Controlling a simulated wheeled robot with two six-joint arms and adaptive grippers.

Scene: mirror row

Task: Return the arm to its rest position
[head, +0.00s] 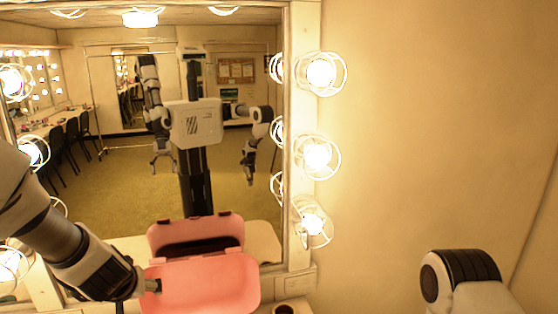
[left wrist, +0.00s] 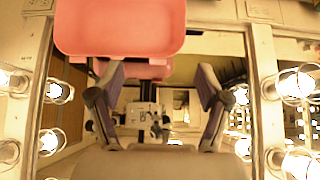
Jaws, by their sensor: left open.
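My left arm comes in from the left, and its gripper (head: 152,286) is beside the left edge of a pink case (head: 205,284) in the head view. I cannot tell there whether they touch. In the left wrist view my left gripper (left wrist: 161,70) has its two fingers spread wide with nothing between them. The pink case (left wrist: 120,28) fills the top of that view, beyond the fingertips. Of my right arm only a link shows at the lower right of the head view; its gripper is not directly in view.
A large mirror (head: 120,190) stands close in front and reflects the room, my body and a pink shape. Lit caged bulbs (head: 316,155) line its frame (head: 301,130). A small dark-topped round item (head: 284,309) is at the bottom edge. The wall (head: 430,130) at right is bare.

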